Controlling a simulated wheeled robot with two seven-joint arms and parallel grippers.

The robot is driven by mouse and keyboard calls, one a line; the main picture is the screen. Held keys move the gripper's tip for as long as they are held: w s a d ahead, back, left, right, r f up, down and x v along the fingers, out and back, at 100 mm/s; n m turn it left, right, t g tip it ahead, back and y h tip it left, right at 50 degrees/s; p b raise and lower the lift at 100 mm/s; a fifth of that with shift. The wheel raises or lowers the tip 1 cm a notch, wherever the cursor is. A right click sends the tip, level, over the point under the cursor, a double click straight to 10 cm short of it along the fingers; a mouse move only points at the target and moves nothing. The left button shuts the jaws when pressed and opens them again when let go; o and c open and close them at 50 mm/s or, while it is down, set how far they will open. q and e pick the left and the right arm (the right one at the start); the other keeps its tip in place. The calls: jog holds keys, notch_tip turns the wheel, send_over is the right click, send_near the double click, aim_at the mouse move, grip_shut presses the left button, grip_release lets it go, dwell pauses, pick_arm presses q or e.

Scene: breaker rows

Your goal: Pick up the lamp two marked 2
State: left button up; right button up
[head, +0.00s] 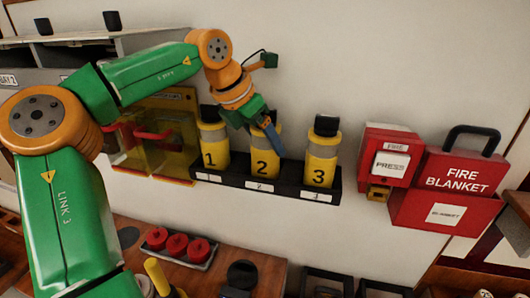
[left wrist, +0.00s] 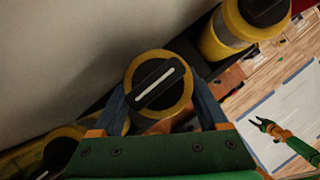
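Lamp two (head: 265,163), a yellow cylinder marked 2 with a dark cap, stands upright in the middle of a black wall rack (head: 292,187). My left gripper (head: 271,138) is at its top from above. In the left wrist view the blue fingers (left wrist: 162,100) stand on either side of the lamp's dark cap and yellow collar (left wrist: 158,85). They look spread, and I cannot make out firm contact. Lamp one (head: 212,146) stands to the left and lamp three (head: 321,158) to the right. A small green arm, seemingly my right, ends in a gripper (left wrist: 259,123) too small to read.
A red fire call box (head: 390,158) and a red fire blanket case (head: 452,190) hang to the right. A yellow panel with red handles (head: 158,140) is left. Red knobs (head: 177,245) sit on the wooden bench below.

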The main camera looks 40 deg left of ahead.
pick_arm(q)
grip_shut()
jog(key=shift+w+a+r, duration=0.1)
jog(key=shift+r, duration=0.05)
